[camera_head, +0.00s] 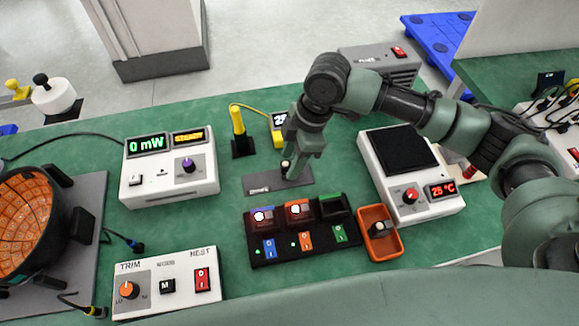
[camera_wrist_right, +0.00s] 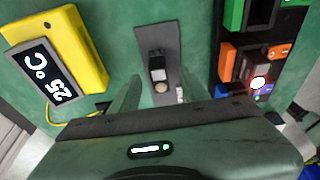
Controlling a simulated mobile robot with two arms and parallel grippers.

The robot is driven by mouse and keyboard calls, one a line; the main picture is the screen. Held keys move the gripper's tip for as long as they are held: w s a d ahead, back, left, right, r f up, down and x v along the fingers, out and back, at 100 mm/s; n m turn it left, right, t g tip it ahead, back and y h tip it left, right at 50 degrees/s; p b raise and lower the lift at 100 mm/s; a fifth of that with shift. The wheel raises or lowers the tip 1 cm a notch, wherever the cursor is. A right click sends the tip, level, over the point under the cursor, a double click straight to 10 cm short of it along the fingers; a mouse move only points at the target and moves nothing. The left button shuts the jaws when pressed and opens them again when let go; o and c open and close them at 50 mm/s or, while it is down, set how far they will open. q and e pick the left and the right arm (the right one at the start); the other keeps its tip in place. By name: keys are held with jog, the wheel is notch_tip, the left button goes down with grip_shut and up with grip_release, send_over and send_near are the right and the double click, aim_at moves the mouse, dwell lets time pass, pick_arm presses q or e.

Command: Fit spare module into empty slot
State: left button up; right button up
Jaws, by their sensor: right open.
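The black rack (camera_head: 290,258) stands mid-table with blue, orange and green bays. The blue and orange bays hold modules with lit white tops; the green-framed slot (camera_head: 333,206) looks empty. A small dark module with a light face (camera_wrist_right: 158,70) sits on a grey strip (camera_head: 258,187) behind the rack. My right gripper (camera_head: 288,168) is over that strip, pointing down. In the right wrist view its open fingers (camera_wrist_right: 160,92) are spread to either side of the module, with gaps visible. My left gripper is not in view.
An orange bin (camera_head: 393,253) with a small dark item stands right of the rack, beside a white heater unit (camera_head: 433,208). A yellow thermometer (camera_wrist_right: 82,42) lies left of the strip in the wrist view. A power meter (camera_head: 140,188) and trim box (camera_head: 190,302) stand left.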

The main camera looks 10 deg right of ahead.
grip_shut()
